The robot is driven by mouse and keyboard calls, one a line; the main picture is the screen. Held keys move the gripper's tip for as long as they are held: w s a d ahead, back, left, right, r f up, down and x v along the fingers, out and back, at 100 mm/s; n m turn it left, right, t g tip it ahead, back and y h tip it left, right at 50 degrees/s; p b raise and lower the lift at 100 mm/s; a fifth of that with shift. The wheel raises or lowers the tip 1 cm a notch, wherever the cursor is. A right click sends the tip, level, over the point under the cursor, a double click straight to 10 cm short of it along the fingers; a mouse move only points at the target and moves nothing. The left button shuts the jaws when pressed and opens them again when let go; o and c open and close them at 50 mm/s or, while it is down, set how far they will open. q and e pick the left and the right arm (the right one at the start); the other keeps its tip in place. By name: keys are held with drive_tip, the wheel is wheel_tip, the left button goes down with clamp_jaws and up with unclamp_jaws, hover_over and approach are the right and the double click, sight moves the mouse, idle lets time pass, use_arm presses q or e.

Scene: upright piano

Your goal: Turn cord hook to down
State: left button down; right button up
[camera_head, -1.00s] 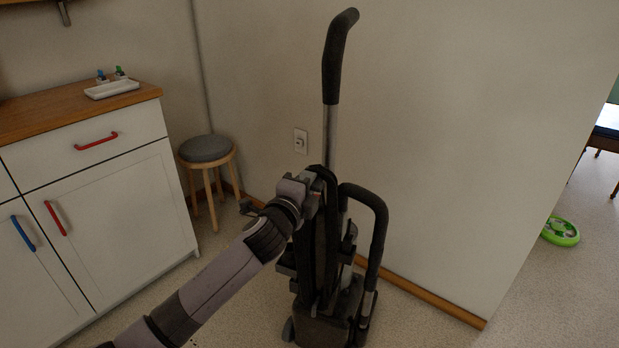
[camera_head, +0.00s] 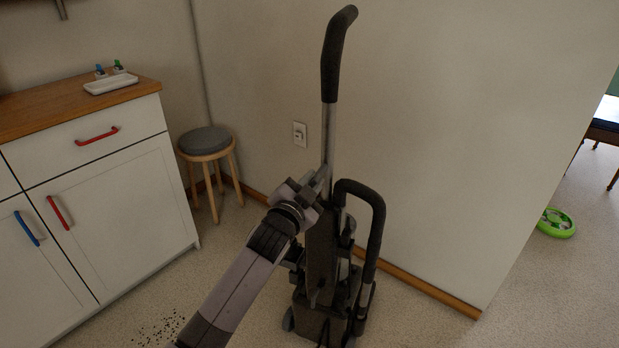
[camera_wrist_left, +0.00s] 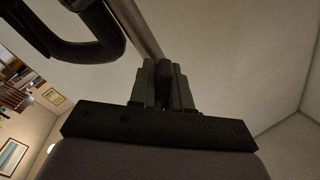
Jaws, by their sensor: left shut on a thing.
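The upright vacuum cleaner (camera_head: 322,270) stands on the floor by the wall, with a black top handle (camera_head: 338,50) on a grey pole. My left gripper (camera_head: 320,182) is at the pole, just above the vacuum's body. In the left wrist view its fingers (camera_wrist_left: 166,84) are shut on a small dark piece, the cord hook (camera_wrist_left: 170,78), in front of the pole. The fingers hide most of the hook, so its exact angle is hard to tell. A dark cord shows low at the vacuum's base. My right gripper is not in view.
A black hose (camera_head: 374,225) loops close on the right of the pole. A round stool (camera_head: 205,142) and a white cabinet (camera_head: 110,220) stand at left. The wall with an outlet (camera_head: 299,134) is close behind. Dark crumbs (camera_head: 160,328) lie on the floor.

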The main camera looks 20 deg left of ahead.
use_arm(q)
drive_tip(key=n+p, duration=0.1)
drive_tip(key=n, duration=0.1)
drive_tip(key=n+p, duration=0.1)
drive_tip(key=n, duration=0.1)
drive_tip(key=shift+d, duration=0.4)
drive_tip(key=shift+d+n+p, duration=0.2)
drive_tip(key=shift+n+p, duration=0.4)
drive_tip(key=shift+n, duration=1.2)
drive_tip(key=c, duration=1.1)
unclamp_jaws()
drive_tip(key=shift+s+a+f, duration=0.1)
drive_tip(key=shift+s, duration=0.1)
